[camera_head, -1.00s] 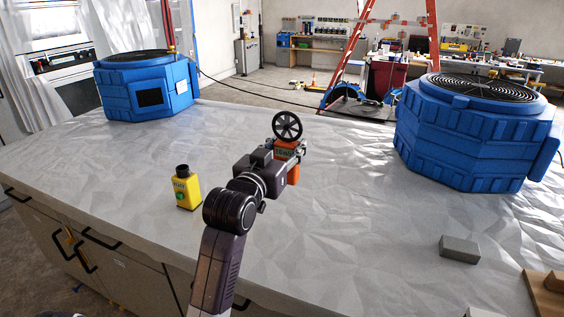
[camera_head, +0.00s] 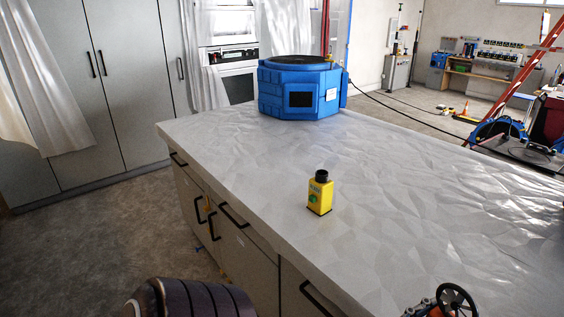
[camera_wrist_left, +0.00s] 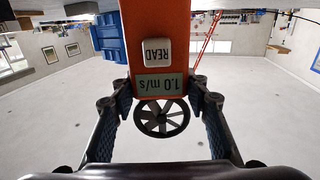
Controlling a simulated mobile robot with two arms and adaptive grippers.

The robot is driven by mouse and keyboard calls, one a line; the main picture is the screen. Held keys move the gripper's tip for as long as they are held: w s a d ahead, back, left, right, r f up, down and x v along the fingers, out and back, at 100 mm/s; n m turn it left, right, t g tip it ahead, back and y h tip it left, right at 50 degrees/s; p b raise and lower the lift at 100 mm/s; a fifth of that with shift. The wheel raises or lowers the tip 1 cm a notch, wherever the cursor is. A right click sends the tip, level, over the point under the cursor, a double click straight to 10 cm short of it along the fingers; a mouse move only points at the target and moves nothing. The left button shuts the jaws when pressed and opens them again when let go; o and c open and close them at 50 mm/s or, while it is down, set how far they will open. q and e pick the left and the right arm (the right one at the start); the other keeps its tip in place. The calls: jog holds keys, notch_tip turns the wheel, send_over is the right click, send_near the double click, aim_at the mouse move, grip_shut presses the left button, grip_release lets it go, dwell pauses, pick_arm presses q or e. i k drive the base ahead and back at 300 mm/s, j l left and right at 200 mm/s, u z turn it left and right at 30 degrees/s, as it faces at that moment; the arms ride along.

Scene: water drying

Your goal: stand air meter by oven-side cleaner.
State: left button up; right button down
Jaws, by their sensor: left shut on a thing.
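The air meter has an orange body with a black fan wheel (camera_head: 456,301). It shows at the bottom right edge of the head view, mostly cut off. In the left wrist view the orange meter (camera_wrist_left: 157,25) has a READ button and a display showing 1.0 m/s. My left gripper (camera_wrist_left: 155,88) is shut on it, a finger on each side. A yellow cleaner bottle (camera_head: 320,198) with a black cap stands upright on the covered counter, apart from the meter, up and left of it in the head view. My right gripper is not in view.
A blue drying machine (camera_head: 290,93) stands at the counter's far end, with a white oven (camera_head: 232,78) behind it. The counter top (camera_head: 400,170) around the bottle is clear. Its left edge drops to drawers with black handles.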

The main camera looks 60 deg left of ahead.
aim_at(261, 170)
jog(key=k+j+u, duration=0.15)
jog(key=j, duration=0.95)
jog(key=j+u, duration=0.15)
jog(key=j, duration=0.95)
